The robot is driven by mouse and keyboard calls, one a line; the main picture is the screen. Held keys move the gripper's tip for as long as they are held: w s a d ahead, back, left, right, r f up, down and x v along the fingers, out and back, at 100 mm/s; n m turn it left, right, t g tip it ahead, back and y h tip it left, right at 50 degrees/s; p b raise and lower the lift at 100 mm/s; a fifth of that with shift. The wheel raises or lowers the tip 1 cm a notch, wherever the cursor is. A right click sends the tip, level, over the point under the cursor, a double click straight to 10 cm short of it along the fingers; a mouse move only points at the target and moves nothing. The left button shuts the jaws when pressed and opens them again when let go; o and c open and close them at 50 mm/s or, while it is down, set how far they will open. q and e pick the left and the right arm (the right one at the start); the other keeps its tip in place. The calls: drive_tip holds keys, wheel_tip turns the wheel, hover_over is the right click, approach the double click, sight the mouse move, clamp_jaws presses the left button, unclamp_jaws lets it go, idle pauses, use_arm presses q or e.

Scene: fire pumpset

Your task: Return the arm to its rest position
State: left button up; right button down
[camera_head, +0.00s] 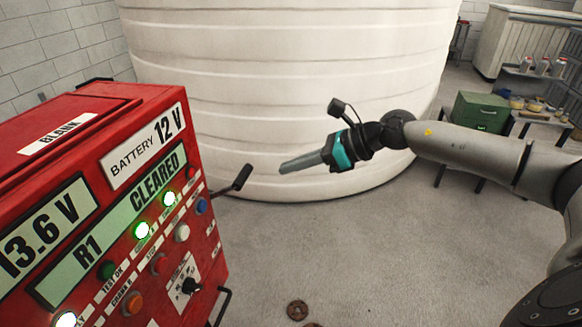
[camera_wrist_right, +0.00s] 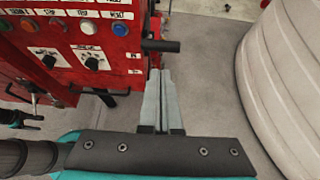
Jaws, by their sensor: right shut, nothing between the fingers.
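My right arm comes in from the right in the head view. Its gripper (camera_head: 284,168) is shut and empty, with the grey fingers together and pointing left toward the red control panel (camera_head: 165,103). It hangs in the air in front of the white tank. In the right wrist view the shut fingers (camera_wrist_right: 162,74) lie beside the red panel's edge, with floor beyond them and nothing between them.
A black handle (camera_head: 233,181) sticks out from the panel's right side, below and left of the fingers. The large white tank (camera_head: 270,60) stands behind. A green box (camera_head: 480,112) rests on a dark stand at right.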

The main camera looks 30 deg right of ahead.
drive_tip(key=shift+f, duration=0.1)
drive_tip(key=w+d+f+m+t+h+b, duration=0.1)
drive_tip(key=w+f+m+t+b, duration=0.1)
drive_tip(key=f+m, duration=0.6)
drive_tip(key=w+d+f+m+t+h+b, duration=0.1)
drive_tip(key=w+d+f+m+t+b, duration=0.15)
drive_tip(key=f+m, duration=0.5)
drive_tip(key=s+d+f+m+g+h+b, duration=0.15)
drive_tip(key=s+f+m+h, duration=0.35)
drive_tip(key=f, duration=0.8)
drive_tip(key=s+d+f+m+b, duration=0.15)
drive_tip(key=s+f+m, duration=0.25)
drive_tip(key=f+m, duration=0.55)
drive_tip(key=s+a+f+m+g+h+b, duration=0.1)
drive_tip(key=s+a+f+m+g+b, duration=0.15)
drive_tip(key=s+f, duration=0.65)
drive_tip(key=s+a+f+m+g+h+b, duration=0.1)
drive_tip(key=s+a+f+m+g, duration=0.2)
drive_tip(key=s+f, duration=0.7)
drive_tip(key=s+a+f+m+g+b, duration=0.1)
drive_tip(key=s+a+f, duration=0.4)
drive_tip(key=s, duration=0.5)
drive_tip(key=s+a+f+m+g+b, duration=0.1)
drive_tip(key=s+a+f+m+g, duration=0.3)
drive_tip(key=s, duration=0.5)
wheel_tip(320, 180, down, 2)
drive_tip(key=shift+s+a+f+m+y, duration=0.1)
drive_tip(key=shift+s+a+m+y, duration=0.3)
drive_tip(key=shift+m, duration=0.65)
